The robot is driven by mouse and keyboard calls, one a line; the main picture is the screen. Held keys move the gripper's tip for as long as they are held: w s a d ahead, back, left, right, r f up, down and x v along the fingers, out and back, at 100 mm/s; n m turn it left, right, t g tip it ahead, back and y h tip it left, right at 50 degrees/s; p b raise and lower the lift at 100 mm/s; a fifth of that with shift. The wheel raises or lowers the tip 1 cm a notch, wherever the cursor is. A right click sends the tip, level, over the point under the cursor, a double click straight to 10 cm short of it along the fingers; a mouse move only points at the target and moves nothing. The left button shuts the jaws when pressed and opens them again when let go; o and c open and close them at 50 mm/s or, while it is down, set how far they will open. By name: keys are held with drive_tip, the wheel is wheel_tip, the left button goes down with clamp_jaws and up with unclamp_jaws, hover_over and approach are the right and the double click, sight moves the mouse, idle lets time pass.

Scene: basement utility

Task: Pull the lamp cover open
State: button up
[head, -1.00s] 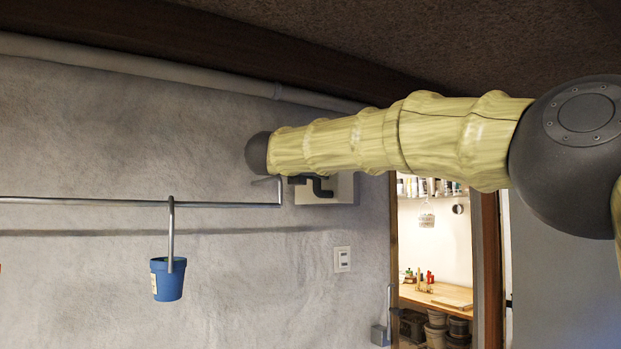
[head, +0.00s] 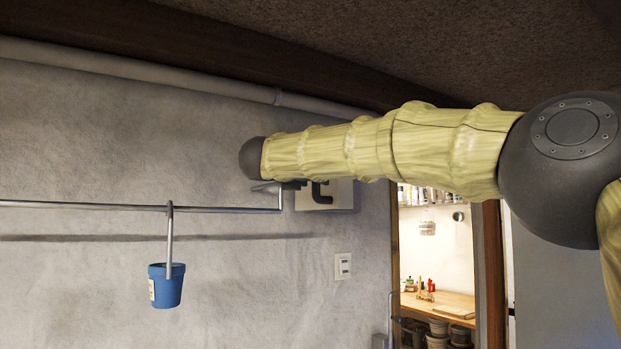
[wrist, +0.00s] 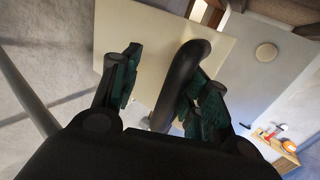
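The lamp cover (head: 343,196) is a flat cream panel on the grey wall, partly hidden behind my arm in the head view. It also fills the middle of the wrist view (wrist: 140,40). A dark, bent handle (head: 321,193) is on it; in the wrist view the handle (wrist: 178,78) runs between my two fingers. My gripper (wrist: 162,88) is open, with a finger on each side of the handle. A gap shows between the left finger and the handle. The right finger is close beside it; contact cannot be told. In the head view my arm hides most of the gripper.
A metal rail (head: 100,206) runs along the wall left of the cover, with a blue bucket (head: 166,288) hanging from it. A wall switch (head: 342,266) is below the cover. A doorway to a lit room with a wooden shelf (head: 445,303) opens to the right.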

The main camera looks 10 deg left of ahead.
drive_tip(key=shift+s+d+r, duration=0.2)
drive_tip(key=shift+s+r, duration=0.05)
drive_tip(key=shift+r, duration=0.45)
drive_tip(key=f+v, duration=0.1)
drive_tip(key=v, duration=1)
drive_tip(key=shift+s+a+f, duration=0.15)
drive_tip(key=shift+s+a, duration=0.15)
drive_tip(key=shift+a, duration=0.1)
drive_tip(key=shift+s, duration=0.1)
